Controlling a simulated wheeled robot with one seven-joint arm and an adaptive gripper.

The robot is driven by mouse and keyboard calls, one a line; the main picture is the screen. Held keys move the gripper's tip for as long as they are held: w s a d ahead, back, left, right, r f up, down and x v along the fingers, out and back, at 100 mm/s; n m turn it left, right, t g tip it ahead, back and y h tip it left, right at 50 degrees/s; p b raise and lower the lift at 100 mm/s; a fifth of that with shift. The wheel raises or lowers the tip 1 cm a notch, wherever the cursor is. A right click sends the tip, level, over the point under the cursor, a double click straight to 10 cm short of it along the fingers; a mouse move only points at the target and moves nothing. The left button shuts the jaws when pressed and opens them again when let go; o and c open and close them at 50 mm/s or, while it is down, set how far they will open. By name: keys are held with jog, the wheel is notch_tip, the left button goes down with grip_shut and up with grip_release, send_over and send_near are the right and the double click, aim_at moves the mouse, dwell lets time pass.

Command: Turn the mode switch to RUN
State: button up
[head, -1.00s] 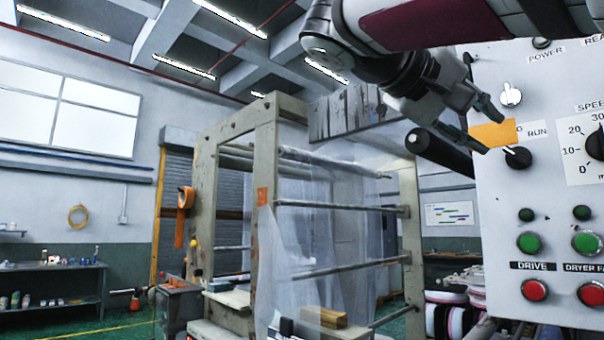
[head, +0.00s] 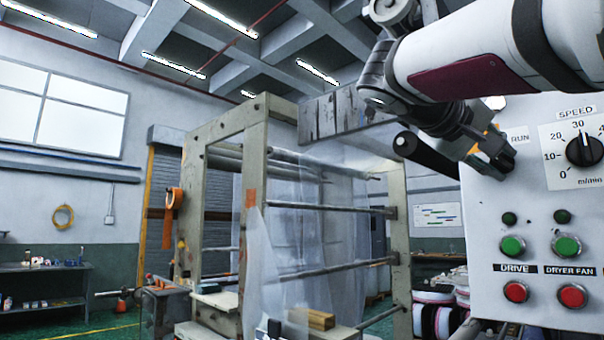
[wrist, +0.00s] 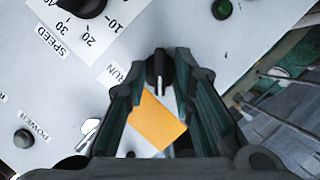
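The mode switch (wrist: 159,70) is a small black knob with a pale pointer line, on the grey control panel (head: 475,225). In the wrist view it sits between the two fingertips of my gripper (wrist: 160,88), which are apart with visible gaps on both sides. An orange tag (wrist: 160,122) covers the label on one side of the knob. The RUN label (wrist: 112,76) is on the other side, and it also shows in the head view (head: 519,137). In the head view my gripper (head: 492,152) is at the switch and hides most of it.
The speed dial (head: 584,150) is right of the switch. Below are green buttons (head: 513,246) and red buttons (head: 516,292) for DRIVE and DRYER FAN. A power switch (wrist: 90,132) shows in the wrist view.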

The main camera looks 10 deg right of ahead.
grip_shut()
jog(key=shift+m+b, duration=0.3)
jog(key=m+t+y+b, duration=0.1)
jog(key=m+b, duration=0.1)
jog(key=shift+s+d+m+y, duration=0.1)
jog(key=shift+m+y, duration=0.3)
jog(key=m+t+y+b, duration=0.1)
jog(key=m+b, duration=0.2)
jog(key=shift+s+d+t, duration=0.1)
jog(key=shift+t, duration=0.3)
jog(key=m+t+y+b, duration=0.1)
jog(key=m+b, duration=0.1)
jog(key=m, duration=0.1)
jog(key=shift+s+d+t+b, duration=0.1)
jog(key=shift+s+t+b, duration=0.05)
jog(key=shift+t+b, duration=0.25)
jog(key=shift+s+m+t+y+b, duration=0.1)
jog(key=shift+m+t+y+b, duration=0.7)
jog(key=shift+m+b, duration=0.6)
